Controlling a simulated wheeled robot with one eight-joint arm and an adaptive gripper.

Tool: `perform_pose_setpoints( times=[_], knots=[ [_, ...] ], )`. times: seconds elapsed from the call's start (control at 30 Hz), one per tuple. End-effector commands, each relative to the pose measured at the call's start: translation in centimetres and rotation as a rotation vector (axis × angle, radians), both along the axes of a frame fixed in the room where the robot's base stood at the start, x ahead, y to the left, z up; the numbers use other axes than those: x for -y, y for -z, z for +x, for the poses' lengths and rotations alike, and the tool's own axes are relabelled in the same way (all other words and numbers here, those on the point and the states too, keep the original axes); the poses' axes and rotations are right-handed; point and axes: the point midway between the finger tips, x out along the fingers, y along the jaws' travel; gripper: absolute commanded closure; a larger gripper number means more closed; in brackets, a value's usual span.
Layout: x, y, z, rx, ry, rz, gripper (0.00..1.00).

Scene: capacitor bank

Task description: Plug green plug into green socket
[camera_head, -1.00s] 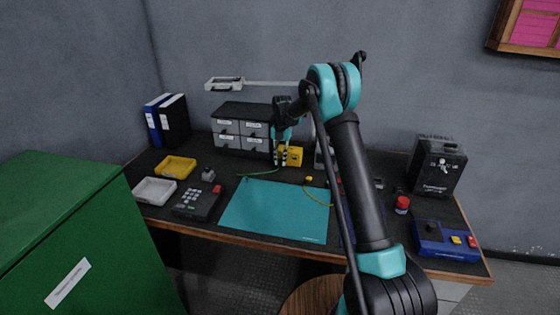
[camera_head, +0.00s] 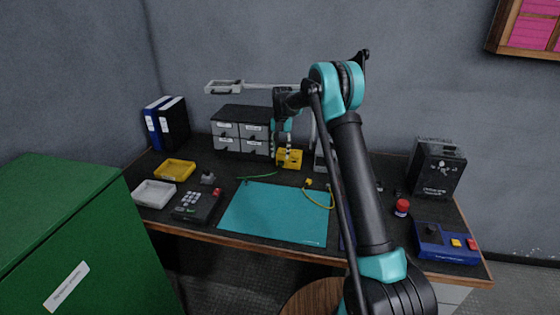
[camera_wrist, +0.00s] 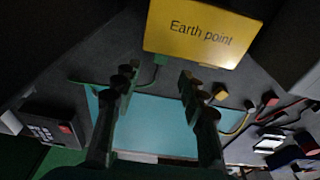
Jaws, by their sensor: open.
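A yellow box labelled "Earth point" (camera_wrist: 205,32) stands at the back of the bench; in the head view the yellow box (camera_head: 291,158) is just beside and below my gripper (camera_head: 284,150). In the wrist view my gripper (camera_wrist: 158,80) is open, with a clear gap between its fingers. A thin green cable (camera_head: 257,177) lies on the bench left of the box. In the wrist view a small green part (camera_wrist: 160,72), perhaps the green plug, shows between the fingers below the box's edge. I cannot tell whether it is seated; no green socket is clearly visible.
A yellow plug (camera_head: 308,182) with a yellow cable lies by the teal mat (camera_head: 270,213). Grey drawers (camera_head: 240,130) stand left of the gripper. A keypad device (camera_head: 198,205), yellow tray (camera_head: 175,169) and white tray (camera_head: 154,193) are at left. The mat is clear.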

Motion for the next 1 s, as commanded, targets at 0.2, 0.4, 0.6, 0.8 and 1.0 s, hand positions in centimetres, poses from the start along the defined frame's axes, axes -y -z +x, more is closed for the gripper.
perform_pose_setpoints(
  times=[0.2,0.4,0.6,0.8,1.0],
  knots=[
    [0.1,-4.3,0.6,0.0,0.0,0.0,0.58],
    [0.2,-6.6,1.0,0.0,0.0,0.0,0.58],
    [0.2,-7.2,1.1,0.0,0.0,0.0,0.58],
    [0.2,-7.2,1.1,0.0,0.0,0.0,0.58],
    [1.3,-7.8,0.1,0.014,0.098,-0.01,0.58]
  ],
)
